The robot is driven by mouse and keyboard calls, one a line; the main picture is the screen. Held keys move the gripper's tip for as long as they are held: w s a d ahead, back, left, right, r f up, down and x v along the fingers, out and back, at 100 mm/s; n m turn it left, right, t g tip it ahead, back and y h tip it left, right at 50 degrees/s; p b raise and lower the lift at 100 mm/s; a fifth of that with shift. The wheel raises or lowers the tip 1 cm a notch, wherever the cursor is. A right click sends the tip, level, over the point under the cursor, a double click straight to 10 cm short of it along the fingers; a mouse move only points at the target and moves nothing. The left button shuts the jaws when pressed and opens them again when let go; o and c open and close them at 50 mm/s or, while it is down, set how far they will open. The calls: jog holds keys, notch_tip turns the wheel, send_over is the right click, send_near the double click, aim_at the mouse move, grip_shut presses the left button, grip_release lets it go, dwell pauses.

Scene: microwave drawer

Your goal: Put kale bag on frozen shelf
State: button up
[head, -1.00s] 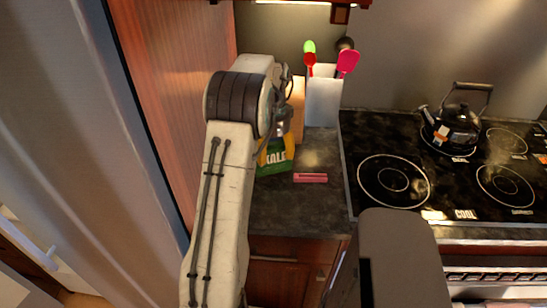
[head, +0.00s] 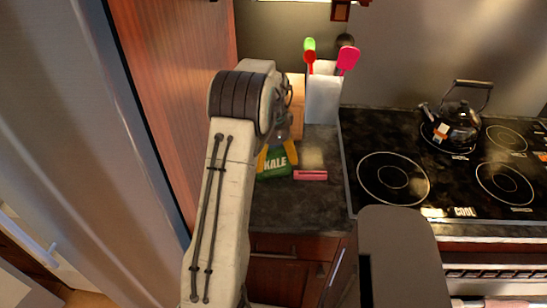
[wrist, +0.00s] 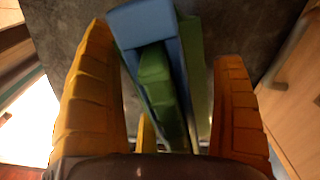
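The green kale bag (head: 275,166), lettered KALE, stands on the dark counter left of the stove. It also shows in the wrist view as a green shape (wrist: 155,80) with a blue part along its top and side. My gripper (head: 277,154) points down over the bag, with a yellow finger on either side. In the wrist view my gripper (wrist: 165,48) is open around the bag. A gap shows at the left finger; contact at the right finger is unclear. I cannot identify the frozen shelf.
A small pink-red block (head: 310,175) lies just right of the bag. A white utensil holder (head: 323,98) stands behind. A kettle (head: 455,128) sits on the black stove (head: 430,175) at right. A tall wooden panel (head: 175,80) and metal fridge side (head: 75,120) bound the left.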

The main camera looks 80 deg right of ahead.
aim_at(274, 148)
jog(key=shift+o, duration=0.5)
jog(key=shift+r, duration=0.1)
jog(key=shift+r, duration=0.15)
jog(key=shift+o, duration=0.3)
notch_tip(274, 148, up, 11)
jog(key=shift+r, duration=0.1)
notch_tip(274, 148, down, 5)
jog(key=shift+d+f+b, duration=0.15)
jog(key=shift+f+b, duration=0.05)
jog(key=shift+b, duration=0.5)
jog(key=shift+w+f, duration=0.15)
jog(key=shift+f, duration=0.25)
jog(key=shift+s+f, duration=0.2)
jog(key=shift+f, duration=0.45)
jog(key=shift+f+p, duration=0.6)
jog(key=shift+f, duration=1.9)
